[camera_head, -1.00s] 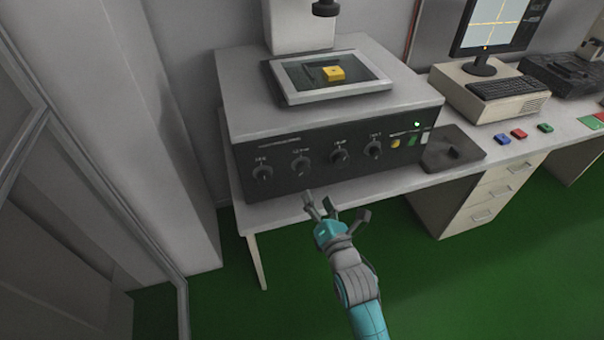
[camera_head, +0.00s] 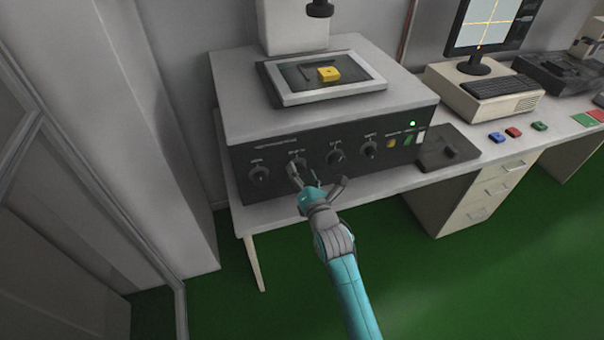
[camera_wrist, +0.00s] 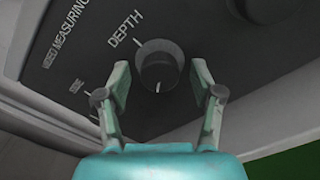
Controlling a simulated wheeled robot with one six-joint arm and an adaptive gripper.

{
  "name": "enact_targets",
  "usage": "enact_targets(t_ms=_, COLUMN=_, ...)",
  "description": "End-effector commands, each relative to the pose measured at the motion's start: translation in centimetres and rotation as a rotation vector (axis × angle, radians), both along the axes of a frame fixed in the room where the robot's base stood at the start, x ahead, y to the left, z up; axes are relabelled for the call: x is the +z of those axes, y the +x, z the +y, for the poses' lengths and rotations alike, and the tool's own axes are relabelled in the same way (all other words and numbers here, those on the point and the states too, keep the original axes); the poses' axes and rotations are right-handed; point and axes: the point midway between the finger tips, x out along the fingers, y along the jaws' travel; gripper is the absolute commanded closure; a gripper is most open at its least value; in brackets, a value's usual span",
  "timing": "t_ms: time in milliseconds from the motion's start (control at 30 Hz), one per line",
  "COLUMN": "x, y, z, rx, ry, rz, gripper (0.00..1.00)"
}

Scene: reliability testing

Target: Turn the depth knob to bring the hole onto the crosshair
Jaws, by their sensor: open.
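The black depth knob (camera_wrist: 160,66) sits under the printed word DEPTH in the wrist view, its white mark toward the bottom. In the head view it is the second knob from the left (camera_head: 297,163), partly covered by my gripper. My gripper (camera_wrist: 159,82) is open, with one finger to each side of the knob and visible gaps between; it also shows in the head view (camera_head: 316,181). A yellow block (camera_head: 329,74) with a dark hole lies on the framed glass stage (camera_head: 335,93). The monitor (camera_head: 488,25) shows a crosshair and a small orange dot near its lower edge.
Neighbouring knobs stand on the dark panel (camera_head: 285,187), one left (camera_head: 258,173) and two right (camera_head: 335,157). One shows at the wrist view's upper right (camera_wrist: 268,8). A dark pad box (camera_head: 440,152) stands right of the machine. Green floor is clear in front.

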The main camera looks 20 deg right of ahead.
Motion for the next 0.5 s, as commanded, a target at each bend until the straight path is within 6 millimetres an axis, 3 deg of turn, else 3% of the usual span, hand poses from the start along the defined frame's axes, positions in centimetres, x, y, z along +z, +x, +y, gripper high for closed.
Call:
enact_targets(t_ms=100, x=0.0, y=-0.01, z=0.0, rx=0.0, ry=0.0, rz=0.0, gripper=0.34)
enact_targets(t_ms=133, x=0.0, y=-0.01, z=0.0, rx=0.0, ry=0.0, rz=0.0, gripper=0.39)
enact_targets(t_ms=300, x=0.01, y=-0.02, z=-0.01, rx=0.0, ry=0.0, rz=0.0, gripper=0.82)
enact_targets(t_ms=367, x=0.01, y=-0.02, z=-0.01, rx=0.0, ry=0.0, rz=0.0, gripper=0.94)
enact_targets(t_ms=500, x=0.01, y=-0.02, z=-0.01, rx=0.0, ry=0.002, rz=0.0, gripper=0.94)
